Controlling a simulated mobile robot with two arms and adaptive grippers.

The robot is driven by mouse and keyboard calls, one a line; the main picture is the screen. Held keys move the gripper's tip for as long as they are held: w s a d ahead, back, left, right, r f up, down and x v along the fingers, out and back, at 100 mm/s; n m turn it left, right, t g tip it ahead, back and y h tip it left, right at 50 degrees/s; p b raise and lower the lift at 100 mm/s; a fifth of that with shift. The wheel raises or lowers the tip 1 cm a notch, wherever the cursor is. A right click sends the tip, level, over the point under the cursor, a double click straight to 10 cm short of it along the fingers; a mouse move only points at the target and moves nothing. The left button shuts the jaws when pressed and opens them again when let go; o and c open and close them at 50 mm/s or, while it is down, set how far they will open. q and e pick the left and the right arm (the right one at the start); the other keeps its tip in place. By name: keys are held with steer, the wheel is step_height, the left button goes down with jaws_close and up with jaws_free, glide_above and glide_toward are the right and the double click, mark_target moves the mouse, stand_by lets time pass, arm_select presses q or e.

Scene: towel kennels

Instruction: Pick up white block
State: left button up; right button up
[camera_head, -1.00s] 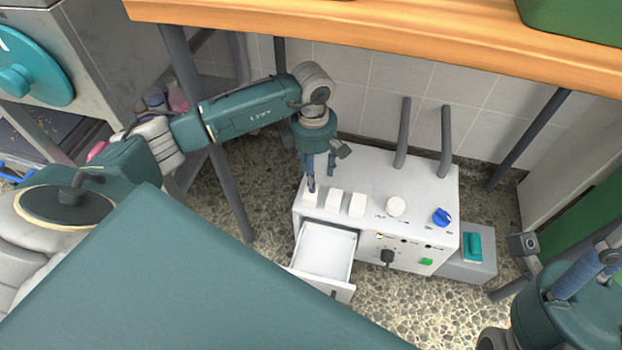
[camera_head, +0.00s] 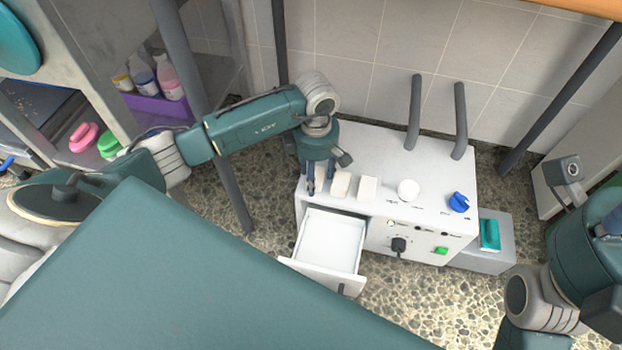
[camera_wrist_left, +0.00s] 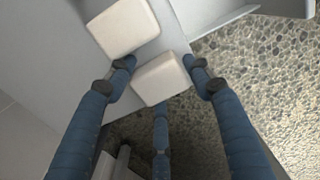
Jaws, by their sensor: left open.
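Three small white blocks stand in a row on top of a white control box (camera_head: 385,155). The middle block (camera_head: 341,184) and the right block (camera_head: 367,188) show in the head view; the leftmost is mostly hidden by my left gripper (camera_head: 312,182). My left gripper points down at the row's left end. In the left wrist view, one white block (camera_wrist_left: 160,78) lies between its open blue fingers, with another white block (camera_wrist_left: 122,28) beside it. I cannot tell if the fingers touch the block.
An open, empty white drawer (camera_head: 330,240) juts from the box front. A white round knob (camera_head: 408,190) and a blue knob (camera_head: 459,202) are to the right on top. Two grey posts rise behind. A table leg (camera_head: 205,110) stands by my left arm.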

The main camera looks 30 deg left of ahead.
arm_select(q)
steer(key=c, duration=1.2)
steer(key=shift+o, duration=0.2)
